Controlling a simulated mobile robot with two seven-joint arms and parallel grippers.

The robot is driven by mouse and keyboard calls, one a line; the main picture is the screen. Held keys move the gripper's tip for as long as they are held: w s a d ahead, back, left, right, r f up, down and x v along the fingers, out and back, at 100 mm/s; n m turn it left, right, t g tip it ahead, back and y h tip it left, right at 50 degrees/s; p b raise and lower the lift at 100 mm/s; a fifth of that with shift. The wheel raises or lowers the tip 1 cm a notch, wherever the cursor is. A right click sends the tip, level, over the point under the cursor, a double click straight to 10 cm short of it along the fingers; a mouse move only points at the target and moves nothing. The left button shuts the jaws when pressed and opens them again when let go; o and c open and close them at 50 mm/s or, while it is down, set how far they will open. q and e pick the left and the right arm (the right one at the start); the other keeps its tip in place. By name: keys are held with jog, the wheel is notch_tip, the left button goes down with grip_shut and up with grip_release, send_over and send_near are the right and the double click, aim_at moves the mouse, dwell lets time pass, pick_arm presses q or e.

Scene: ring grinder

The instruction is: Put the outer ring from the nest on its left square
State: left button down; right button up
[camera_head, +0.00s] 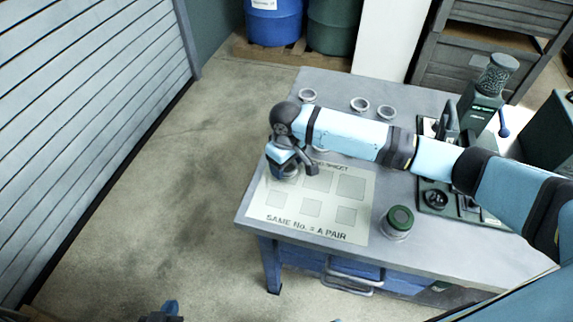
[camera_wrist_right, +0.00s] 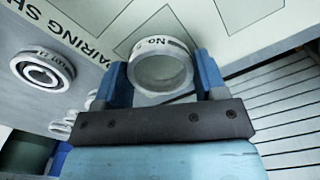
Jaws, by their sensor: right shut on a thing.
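The outer ring, a grey-white metal ring with "No." printed on its wall, is between the fingers of my right gripper in the right wrist view (camera_wrist_right: 160,72). My right gripper (camera_head: 284,162) is shut on it over the upper left of the pairing sheet (camera_head: 330,230), and shows its blue fingers in the wrist view (camera_wrist_right: 160,85). The gripper covers the upper left square, and whether the ring touches the sheet cannot be told. My left gripper (camera_head: 168,308) shows only partly at the bottom edge, away from the table; its jaws are unclear.
Several loose rings (camera_head: 359,104) stand at the table's back; one marked ring (camera_wrist_right: 42,70) lies beside the sheet. A green-topped cylinder (camera_head: 398,220) stands right of the sheet. The dark green grinder (camera_head: 480,110) stands at the right. Several sheet squares (camera_head: 312,207) are bare.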

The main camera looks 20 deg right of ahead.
jog(key=shift+f, duration=0.45)
jog(key=shift+f, duration=0.1)
jog(key=o, duration=1)
notch_tip(320, 180, up, 12)
